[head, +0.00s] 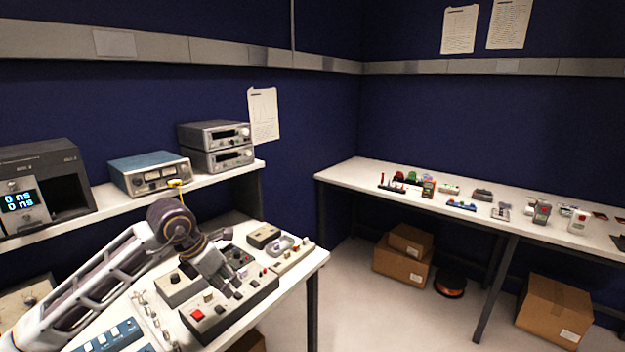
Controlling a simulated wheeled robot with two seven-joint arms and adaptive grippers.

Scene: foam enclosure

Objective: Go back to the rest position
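My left arm comes in from the lower left, and its wrist bends down over the near white bench (318,258). My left gripper (232,284) is dark and points down and to the right, over or just above a dark control box with knobs and a red button (197,315). Its fingertips blend with the dark parts of the box, so I cannot tell whether they touch it or how wide they are apart. I see nothing clearly held. My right gripper is not in view.
A shelf behind the arm holds a blue instrument (150,174) and stacked grey instruments (217,160). A small grey box (264,236) stands right of the wrist. A far bench (350,172) carries small parts. Cardboard boxes (402,266) and an orange-black spool (450,284) lie on the floor.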

